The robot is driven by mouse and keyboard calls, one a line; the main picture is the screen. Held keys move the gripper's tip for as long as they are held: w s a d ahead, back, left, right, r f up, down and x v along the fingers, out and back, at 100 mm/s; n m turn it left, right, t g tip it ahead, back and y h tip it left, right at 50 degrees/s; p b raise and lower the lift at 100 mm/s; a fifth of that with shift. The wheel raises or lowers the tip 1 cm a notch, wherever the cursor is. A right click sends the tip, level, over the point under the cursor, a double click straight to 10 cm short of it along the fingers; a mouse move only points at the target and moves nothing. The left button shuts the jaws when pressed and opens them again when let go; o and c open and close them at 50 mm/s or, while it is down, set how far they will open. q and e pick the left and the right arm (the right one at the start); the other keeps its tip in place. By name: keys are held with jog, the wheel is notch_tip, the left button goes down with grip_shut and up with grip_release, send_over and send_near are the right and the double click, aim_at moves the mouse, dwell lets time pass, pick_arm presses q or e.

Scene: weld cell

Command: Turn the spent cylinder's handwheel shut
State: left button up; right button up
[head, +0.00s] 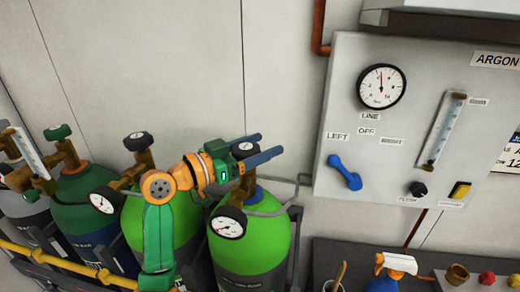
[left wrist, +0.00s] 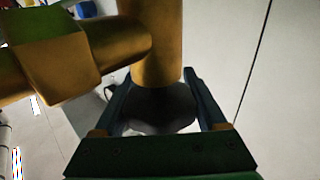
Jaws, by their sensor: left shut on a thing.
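My left gripper (head: 271,144) is at the top of the right-hand bright green cylinder (head: 262,250), with its two blue fingers on either side of a dark handwheel (head: 245,148). In the left wrist view the fingers (left wrist: 158,80) are shut on this handwheel (left wrist: 165,108), which sits at the end of a brass valve (left wrist: 158,45). A round gauge (head: 228,223) hangs at the front of that cylinder. The middle green cylinder (head: 190,250) has its own dark handwheel (head: 138,141) and gauge (head: 104,199). I cannot read which cylinder is spent. My right gripper is out of view.
A grey argon panel (head: 335,110) on the wall holds a line gauge (head: 381,87), a blue lever (head: 345,173) and a flow tube (head: 444,130). A teal cylinder (head: 95,205) stands left, behind a yellow rail (head: 60,262). A spray bottle (head: 394,270) stands on the bench at right.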

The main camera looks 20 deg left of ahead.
pick_arm(q)
jog(key=shift+s+d+r+m+g+h+b, duration=0.1)
jog(key=shift+s+d+m+g+h+b, duration=0.25)
jog(key=shift+m+g+h, duration=1.3)
jog(key=shift+s+d+r+m+g+h+b, duration=0.15)
jog(key=shift+s+m+g+h+b, duration=0.25)
jog(key=shift+m+g+h, duration=1.2)
jog(key=shift+s+d+m+g+h+b, duration=0.35)
jog(key=shift+m+g+h, duration=0.85)
jog(key=shift+g, duration=0.75)
jog(key=o, duration=1.3)
jog(key=shift+a, duration=0.1)
jog(key=shift+c, duration=0.2)
jog(key=shift+o, duration=0.3)
jog(key=shift+a+f, duration=0.1)
